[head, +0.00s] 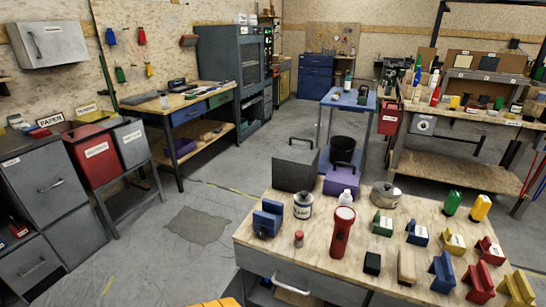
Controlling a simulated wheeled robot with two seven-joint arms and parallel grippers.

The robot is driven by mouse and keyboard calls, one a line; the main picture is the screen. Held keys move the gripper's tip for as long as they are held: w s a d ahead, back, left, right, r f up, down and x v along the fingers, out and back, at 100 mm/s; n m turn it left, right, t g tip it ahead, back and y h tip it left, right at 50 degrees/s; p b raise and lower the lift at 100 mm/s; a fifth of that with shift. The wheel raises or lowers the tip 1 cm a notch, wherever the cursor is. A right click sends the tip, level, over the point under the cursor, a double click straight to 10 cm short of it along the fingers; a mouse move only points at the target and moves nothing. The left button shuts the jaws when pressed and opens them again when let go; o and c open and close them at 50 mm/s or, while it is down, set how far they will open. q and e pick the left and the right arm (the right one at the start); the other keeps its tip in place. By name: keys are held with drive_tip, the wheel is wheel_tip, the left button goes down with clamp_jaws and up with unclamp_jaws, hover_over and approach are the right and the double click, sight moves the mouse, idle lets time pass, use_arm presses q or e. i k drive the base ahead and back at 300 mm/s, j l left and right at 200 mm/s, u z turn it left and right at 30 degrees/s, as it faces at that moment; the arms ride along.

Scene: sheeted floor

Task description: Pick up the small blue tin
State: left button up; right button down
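No item stands out clearly as a small blue tin. On the wooden bench top (330,269) in front of me are several blue things: a blue block-like piece (267,219) at the left edge, a small blue labelled piece (417,234) at the right, and a blue stand-like piece (442,272) near the front. A small labelled tin (302,205), pale with a dark band, stands at the back left. A round grey tin (385,195) sits farther right. I cannot tell which is the task's tin. Neither of my grippers is in view.
A red flashlight (341,236) stands upright mid-bench, beside a small red bottle (299,239). A grey toolbox (294,166) and purple box (341,181) sit at the back edge. Red (480,283) and yellow (517,290) pieces crowd the right. The front-left bench top is clear.

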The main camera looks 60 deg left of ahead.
sight(301, 213)
drive_tip(key=i+l+u, duration=0.1)
drive_tip(key=i+u, duration=0.15)
drive_tip(key=u, duration=0.15)
drive_tip(key=i+l+u, duration=0.15)
drive_tip(key=u, duration=0.2)
drive_tip(key=i+l+u, duration=0.25)
drive_tip(key=u, duration=0.15)
drive_tip(key=i+l+u, duration=0.15)
drive_tip(key=u, duration=0.25)
drive_tip(key=l, duration=0.1)
